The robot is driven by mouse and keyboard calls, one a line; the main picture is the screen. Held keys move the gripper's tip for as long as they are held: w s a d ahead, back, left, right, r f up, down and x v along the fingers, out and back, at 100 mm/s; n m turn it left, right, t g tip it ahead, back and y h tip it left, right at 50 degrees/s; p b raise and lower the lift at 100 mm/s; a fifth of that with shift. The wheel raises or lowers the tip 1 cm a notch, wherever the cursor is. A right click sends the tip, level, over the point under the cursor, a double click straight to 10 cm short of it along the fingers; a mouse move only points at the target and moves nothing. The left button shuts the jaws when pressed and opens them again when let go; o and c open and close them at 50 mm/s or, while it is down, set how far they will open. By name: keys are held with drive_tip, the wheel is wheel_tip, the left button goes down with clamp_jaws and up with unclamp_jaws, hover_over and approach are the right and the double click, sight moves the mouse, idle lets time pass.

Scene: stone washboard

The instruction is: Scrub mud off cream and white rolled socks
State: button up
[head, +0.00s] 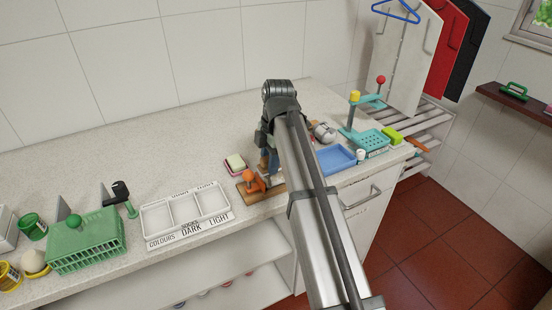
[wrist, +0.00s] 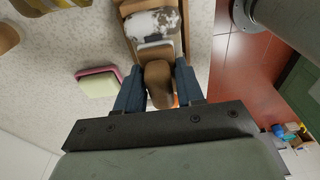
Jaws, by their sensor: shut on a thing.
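My gripper (wrist: 158,72) has its two blue fingers shut on the brown rounded knob (wrist: 158,88) of what looks like a scrubbing brush. A white rolled sock (wrist: 152,24) with grey-brown mud patches lies just beyond the brush, on a brown-edged board (wrist: 131,13). The brush's lower part is close to the sock; I cannot tell whether they touch. In the head view my gripper (head: 268,165) is over the board (head: 259,195) near the counter's front edge, and my arm hides the brush and most of the sock. A white tray (head: 188,208) labelled for socks, colours, dark and light has empty compartments.
A pink dish (head: 229,170) with pale soap is left of the board, and an orange clamp (head: 256,181) is at it. A blue basin (head: 336,158) and a teal rack (head: 372,143) stand right. A green crate (head: 85,247) is left. The back counter is clear.

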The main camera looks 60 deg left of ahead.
drive_tip(key=shift+s, duration=0.8)
drive_tip(key=shift+w, duration=2.45)
drive_tip(key=shift+s, duration=2.55)
drive_tip(key=shift+w, duration=2.6)
wheel_tip(320, 180, up, 8)
